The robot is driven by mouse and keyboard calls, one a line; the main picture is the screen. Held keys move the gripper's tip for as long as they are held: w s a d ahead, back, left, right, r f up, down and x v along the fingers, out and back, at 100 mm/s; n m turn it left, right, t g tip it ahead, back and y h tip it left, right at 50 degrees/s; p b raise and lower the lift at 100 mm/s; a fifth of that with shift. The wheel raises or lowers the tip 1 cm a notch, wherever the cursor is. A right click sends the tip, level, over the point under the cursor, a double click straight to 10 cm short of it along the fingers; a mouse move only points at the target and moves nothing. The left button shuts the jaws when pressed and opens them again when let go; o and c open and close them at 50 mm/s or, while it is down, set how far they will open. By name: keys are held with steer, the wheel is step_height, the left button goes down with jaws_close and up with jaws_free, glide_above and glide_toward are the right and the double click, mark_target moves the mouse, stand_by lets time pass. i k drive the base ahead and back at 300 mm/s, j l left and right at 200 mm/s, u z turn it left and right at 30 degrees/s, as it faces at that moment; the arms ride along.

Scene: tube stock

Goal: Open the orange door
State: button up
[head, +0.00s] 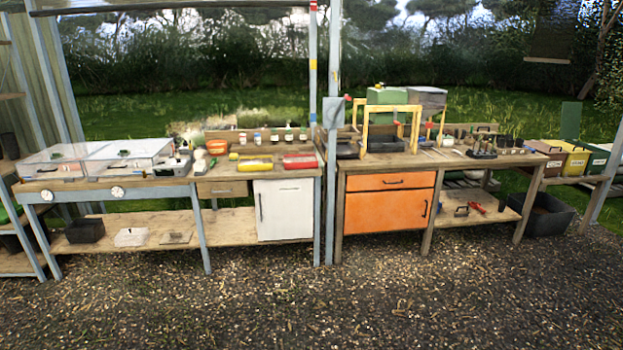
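The orange door (385,212) is the lower front of an orange cabinet built into the right-hand wooden bench. It looks closed, flush with the cabinet front. A dark upright handle (426,208) sits near its right edge. Above the door is an orange drawer (391,182) with a dark horizontal handle. The cabinet stands across the gravel from me, right of the picture's middle. My gripper and arm do not show in the head view.
Open gravel (330,305) fills the foreground up to the benches. A grey-blue post (331,140) stands just left of the cabinet. A white cabinet (284,211) is under the left bench. A dark bin (543,217) stands on the ground at the far right.

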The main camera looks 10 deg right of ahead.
mark_target(401, 209)
steer(key=i+z, duration=0.15)
steer(key=i, duration=0.55)
steer(key=i+j+z, duration=0.2)
steer(key=i, duration=0.55)
steer(key=i+z, duration=0.15)
steer(key=i, duration=0.55)
steer(key=i+z, duration=0.2)
steer(key=i, duration=0.55)
steer(key=i+z, duration=0.15)
steer(key=i, duration=0.55)
steer(key=i+j+z, duration=0.2)
steer(key=i, duration=0.55)
steer(key=i+j+z, duration=0.1)
steer(key=i+z, duration=0.15)
steer(key=i, duration=0.15)
steer(key=i+j+z, duration=0.5)
steer(key=i, duration=0.2)
steer(key=l, duration=0.05)
